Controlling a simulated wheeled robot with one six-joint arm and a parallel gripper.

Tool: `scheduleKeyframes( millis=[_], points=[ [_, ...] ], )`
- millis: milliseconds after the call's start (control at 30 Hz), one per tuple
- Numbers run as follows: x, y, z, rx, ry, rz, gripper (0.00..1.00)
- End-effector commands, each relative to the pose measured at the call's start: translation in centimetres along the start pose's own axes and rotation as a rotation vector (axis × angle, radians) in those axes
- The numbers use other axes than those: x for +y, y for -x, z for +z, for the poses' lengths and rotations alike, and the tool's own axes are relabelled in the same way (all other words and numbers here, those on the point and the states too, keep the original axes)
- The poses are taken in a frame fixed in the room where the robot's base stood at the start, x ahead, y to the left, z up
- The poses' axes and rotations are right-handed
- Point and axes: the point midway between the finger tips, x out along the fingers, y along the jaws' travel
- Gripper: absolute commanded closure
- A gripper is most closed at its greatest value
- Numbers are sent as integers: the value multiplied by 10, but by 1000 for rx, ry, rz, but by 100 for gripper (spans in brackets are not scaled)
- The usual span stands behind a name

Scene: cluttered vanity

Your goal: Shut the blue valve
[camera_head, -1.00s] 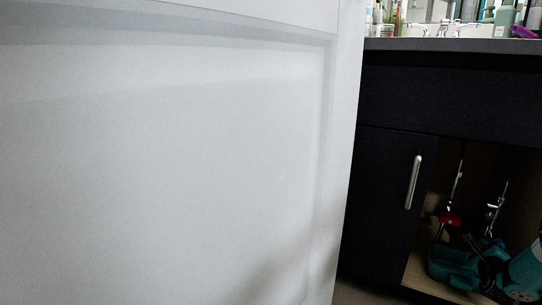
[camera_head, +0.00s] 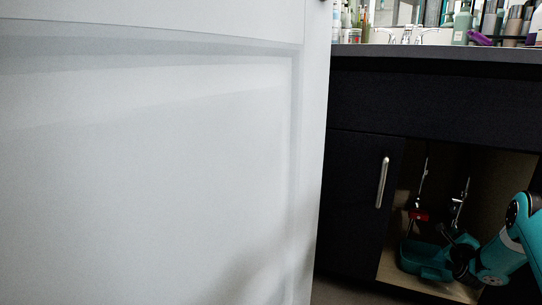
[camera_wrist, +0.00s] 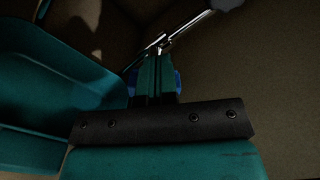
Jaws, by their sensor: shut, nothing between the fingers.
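Blue parts of the valve (camera_wrist: 178,82) show on both sides of my fingers in the wrist view; its middle is hidden behind them. A metal pipe runs up from there. My gripper (camera_wrist: 157,62) is shut and empty, in front of the valve; I cannot tell if it touches it. In the head view my arm reaches into the open cabinet from the right, with my gripper (camera_head: 448,234) low by the right-hand metal pipe (camera_head: 460,203). The blue valve cannot be made out there.
A red valve (camera_head: 418,215) sits on the left pipe. A teal bin (camera_head: 424,262) stands on the cabinet floor and fills the wrist view's left side (camera_wrist: 60,75). A cabinet door (camera_head: 357,190) is left of the opening. A white door (camera_head: 150,160) blocks the left. Bottles crowd the countertop (camera_head: 400,50).

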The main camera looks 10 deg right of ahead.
Motion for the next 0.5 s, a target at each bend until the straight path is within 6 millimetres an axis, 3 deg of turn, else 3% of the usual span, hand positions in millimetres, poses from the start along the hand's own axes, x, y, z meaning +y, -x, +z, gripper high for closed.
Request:
scheduleKeyframes(
  millis=[500],
  points=[
    [-4,0,7,0,0,0,100]
  ],
)
